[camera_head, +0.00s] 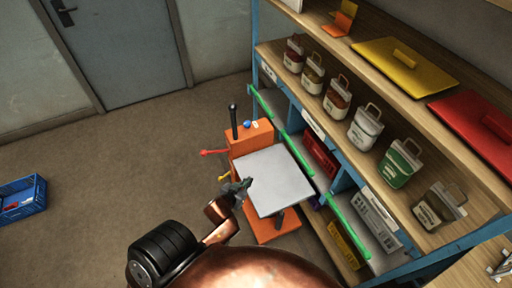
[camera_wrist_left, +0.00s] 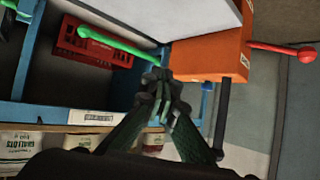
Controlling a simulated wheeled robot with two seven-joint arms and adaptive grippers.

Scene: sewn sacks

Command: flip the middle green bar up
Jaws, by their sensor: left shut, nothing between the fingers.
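The middle green bar (camera_head: 296,154) runs along the front of the lower shelf bays, beside the white tabletop of the orange cart. In the left wrist view a green bar (camera_wrist_left: 113,45), apparently the same one, crosses in front of a red crate. Another green bar (camera_head: 262,107) is farther back and a third green bar (camera_head: 350,230) is nearer. My left gripper (camera_head: 244,184) is shut and empty at the left edge of the white tabletop, apart from the bars. Its fingertips (camera_wrist_left: 160,82) show in the wrist view. My right gripper is out of view.
The orange cart (camera_head: 250,139) with its white tabletop (camera_head: 275,180) and red lever (camera_head: 213,152) stands between my left gripper and the shelf. Several bagged sacks stand on the shelf above. A red crate (camera_head: 318,157) sits behind the bar. Open floor is on the left.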

